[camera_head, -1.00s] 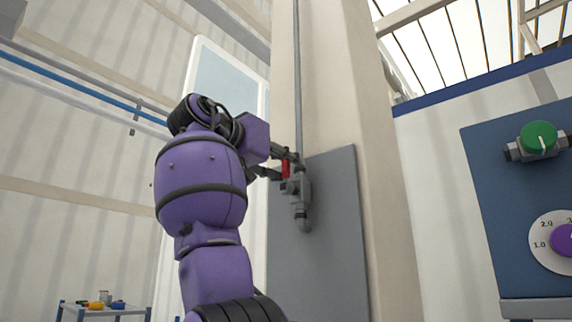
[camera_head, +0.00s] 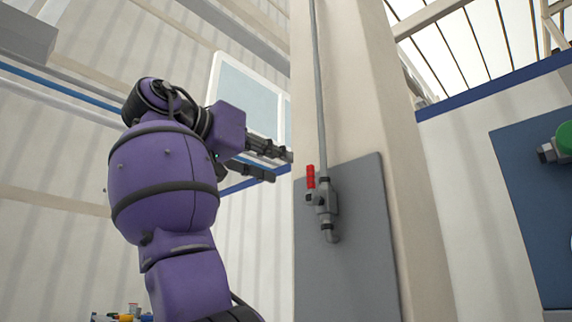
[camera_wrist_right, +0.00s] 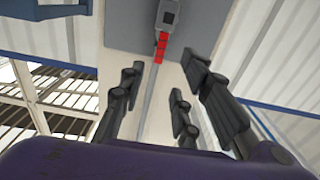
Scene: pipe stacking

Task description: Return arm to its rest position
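My right gripper (camera_head: 279,165) is to the left of the valve with the red handle (camera_head: 310,176) in the head view, with a gap between them. In the right wrist view its black fingers (camera_wrist_right: 158,85) are spread apart and nothing is between their pads. The red handle also shows there (camera_wrist_right: 161,46), beyond the fingertips. It points up beside the grey valve body (camera_head: 326,200). My purple right arm fills the left middle of the head view. My left gripper is not in view.
The valve sits on a vertical grey pipe (camera_head: 320,90) in front of a grey plate (camera_head: 350,250) on a beige column (camera_head: 365,80). A blue panel (camera_head: 535,200) stands at the right. Small colored items (camera_head: 125,316) show low at the left.

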